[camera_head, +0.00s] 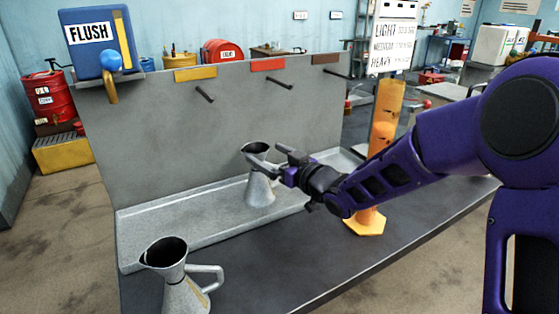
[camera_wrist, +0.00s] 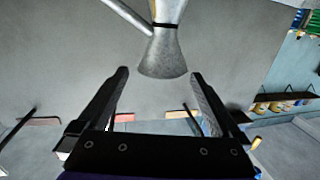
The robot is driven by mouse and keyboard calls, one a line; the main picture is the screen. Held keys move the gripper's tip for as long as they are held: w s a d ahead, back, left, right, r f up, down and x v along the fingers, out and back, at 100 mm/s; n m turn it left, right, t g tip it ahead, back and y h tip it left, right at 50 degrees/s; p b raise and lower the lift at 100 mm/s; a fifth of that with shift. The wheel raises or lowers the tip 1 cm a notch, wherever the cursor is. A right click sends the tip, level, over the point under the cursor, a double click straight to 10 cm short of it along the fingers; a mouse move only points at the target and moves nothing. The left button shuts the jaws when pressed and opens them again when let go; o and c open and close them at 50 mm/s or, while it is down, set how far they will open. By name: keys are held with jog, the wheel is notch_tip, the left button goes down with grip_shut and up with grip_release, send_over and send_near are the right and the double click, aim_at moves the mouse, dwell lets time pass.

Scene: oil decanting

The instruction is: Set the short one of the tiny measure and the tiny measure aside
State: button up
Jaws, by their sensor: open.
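One grey metal measure (camera_head: 260,190) stands upright in the trough at the back of the bench, its dark mouth up. My gripper (camera_head: 262,156) is at its rim in the head view and hides part of its upper side. In the wrist view this measure (camera_wrist: 163,55) shows its flared top, a black band at the neck and a handle, just beyond my spread fingertips (camera_wrist: 160,75). Nothing is between the fingers. A second grey measure (camera_head: 183,290) with a side handle stands at the front left, cut off by the picture's edge. I cannot tell which is shorter.
A tall orange cylinder (camera_head: 384,125) on a foot stands right of my gripper, partly behind my arm. A blue FLUSH box (camera_head: 98,45) with a tap is at the panel's left. Pegs (camera_head: 280,83) stick out of the grey panel. The bench's front middle (camera_head: 275,260) is clear.

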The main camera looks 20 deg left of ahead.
jog(key=shift+v, duration=2.15)
